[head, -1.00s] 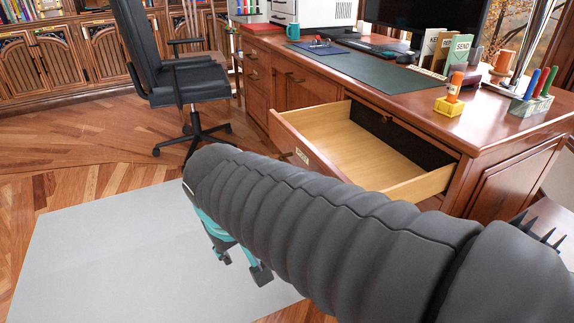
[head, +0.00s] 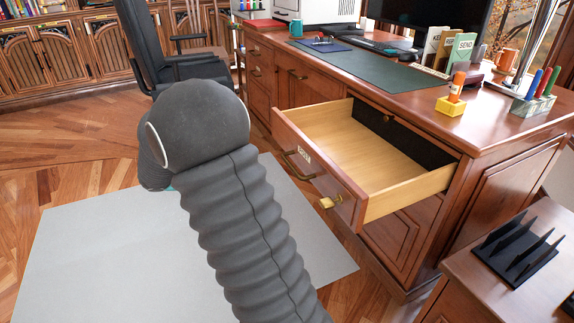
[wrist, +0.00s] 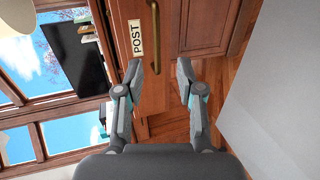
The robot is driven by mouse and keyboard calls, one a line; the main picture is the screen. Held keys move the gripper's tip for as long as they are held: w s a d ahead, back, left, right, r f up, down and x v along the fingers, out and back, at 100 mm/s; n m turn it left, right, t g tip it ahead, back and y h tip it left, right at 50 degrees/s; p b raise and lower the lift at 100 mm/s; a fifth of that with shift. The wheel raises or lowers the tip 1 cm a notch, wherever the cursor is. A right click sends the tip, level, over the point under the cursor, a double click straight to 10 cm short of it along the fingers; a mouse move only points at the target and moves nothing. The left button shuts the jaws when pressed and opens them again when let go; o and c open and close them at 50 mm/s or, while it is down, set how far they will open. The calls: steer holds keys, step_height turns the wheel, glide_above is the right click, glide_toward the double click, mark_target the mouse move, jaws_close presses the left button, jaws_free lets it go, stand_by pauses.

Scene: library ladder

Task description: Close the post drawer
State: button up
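The post drawer (head: 315,168) stands pulled out of the wooden desk in the head view, and its pale wood inside is empty. Its front carries a small POST label (head: 304,155), a brass handle (head: 298,164) and a brass fitting (head: 331,202). In the wrist view, the drawer front (wrist: 122,14), the POST label (wrist: 136,38) and a brass handle (wrist: 155,25) show turned sideways, beyond the fingertips. My gripper (wrist: 159,66) is open and empty, apart from the drawer front. In the head view my arm hides nearly all of it.
The desk top (head: 413,100) holds a monitor, a green mat, a yellow pen block (head: 452,105) and a marker holder (head: 531,105). A side table with a black rack (head: 515,250) stands at right. A black chair (head: 185,70) is behind my arm. A grey mat (head: 100,250) covers open floor.

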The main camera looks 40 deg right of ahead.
mark_target(291, 165)
steer(key=shift+h, duration=0.6)
steer(key=x, duration=0.4)
steer(key=w+x, duration=0.1)
steer(key=x, duration=0.4)
steer(key=w+f+p+x, duration=0.1)
steer(key=x, duration=0.4)
steer(key=shift+w+d, duration=0.1)
steer(key=shift+w, duration=0.05)
jaws_close()
